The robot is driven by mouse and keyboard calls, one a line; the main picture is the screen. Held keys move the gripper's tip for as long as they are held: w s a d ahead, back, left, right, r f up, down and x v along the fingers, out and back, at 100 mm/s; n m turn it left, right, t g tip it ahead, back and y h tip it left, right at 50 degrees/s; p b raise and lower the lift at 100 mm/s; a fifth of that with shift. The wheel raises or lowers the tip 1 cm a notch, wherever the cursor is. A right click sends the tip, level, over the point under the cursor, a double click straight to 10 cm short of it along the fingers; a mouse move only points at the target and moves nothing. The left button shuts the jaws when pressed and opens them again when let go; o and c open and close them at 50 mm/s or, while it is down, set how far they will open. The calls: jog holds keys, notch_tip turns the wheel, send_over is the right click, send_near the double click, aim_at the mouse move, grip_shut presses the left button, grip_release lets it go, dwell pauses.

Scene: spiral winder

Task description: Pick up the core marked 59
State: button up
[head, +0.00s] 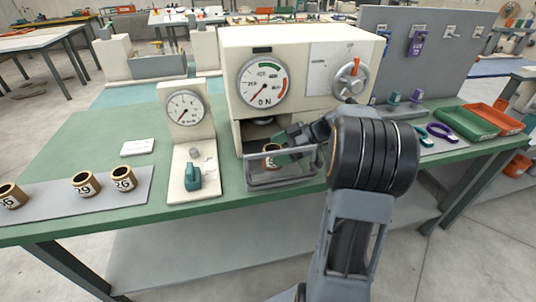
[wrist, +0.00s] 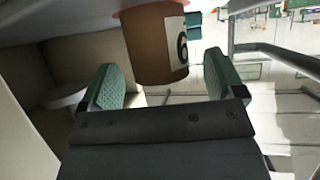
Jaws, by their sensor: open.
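A brown core (head: 271,149) stands in the clear-fronted bay below the press head of the cream machine; its number is too small to read there. In the wrist view the core (wrist: 158,45) has a white label with one partly seen digit, like a 6 or 9. My gripper (head: 287,147) reaches into the bay from the right. In the wrist view its green-padded fingers (wrist: 161,80) are spread, one on each side of the core's near end, with a gap on both sides. Whether the core lies fully between them I cannot tell.
Other cores, marked 19 (head: 86,185) and 26 (head: 123,180), plus one cut off at left (head: 11,196), stand on a grey mat (head: 60,205). A dial gauge stand (head: 186,135) is left of the machine (head: 245,45). The bay's clear guard (head: 280,176) and walls are close around my gripper.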

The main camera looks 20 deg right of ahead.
jog(key=shift+x, duration=1.25)
jog(key=shift+d+f, duration=0.1)
jog(key=c, duration=1)
